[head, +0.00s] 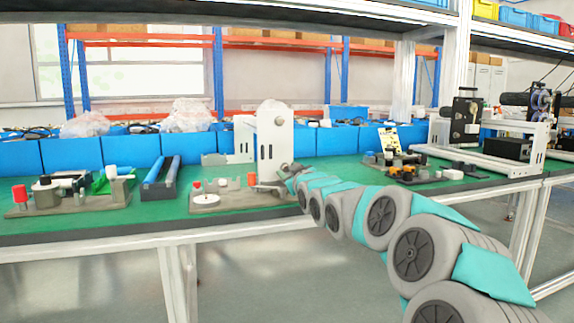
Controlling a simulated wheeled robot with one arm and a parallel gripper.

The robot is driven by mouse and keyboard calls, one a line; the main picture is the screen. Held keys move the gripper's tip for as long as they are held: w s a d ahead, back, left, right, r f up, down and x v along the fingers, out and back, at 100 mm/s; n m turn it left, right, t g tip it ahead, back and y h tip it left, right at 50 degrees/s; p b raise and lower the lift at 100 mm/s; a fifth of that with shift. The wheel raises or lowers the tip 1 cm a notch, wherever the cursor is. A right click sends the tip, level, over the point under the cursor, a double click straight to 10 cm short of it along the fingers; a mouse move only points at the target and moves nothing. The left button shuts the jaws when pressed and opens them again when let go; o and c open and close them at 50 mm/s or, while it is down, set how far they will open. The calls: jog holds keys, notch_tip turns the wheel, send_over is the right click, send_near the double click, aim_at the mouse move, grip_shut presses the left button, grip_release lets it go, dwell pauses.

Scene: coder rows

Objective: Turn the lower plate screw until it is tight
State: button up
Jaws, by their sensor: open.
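My arm reaches in from the lower right, and my gripper (286,170) is at the lower right part of the plate. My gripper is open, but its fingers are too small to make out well. The lower plate screw cannot be made out; it may be hidden by my gripper. I cannot tell whether the gripper touches the plate.
A fixture with a white disc and orange knob (205,197) sits just left of my gripper. Another fixture (45,196) and a blue-railed piece (160,178) are farther left. Blue bins (75,153) line the back. A fixture (408,168) and a white frame (500,160) stand right.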

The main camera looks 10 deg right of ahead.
jog(key=shift+w, duration=0.2)
dwell(0.6)
grip_shut()
dwell(0.5)
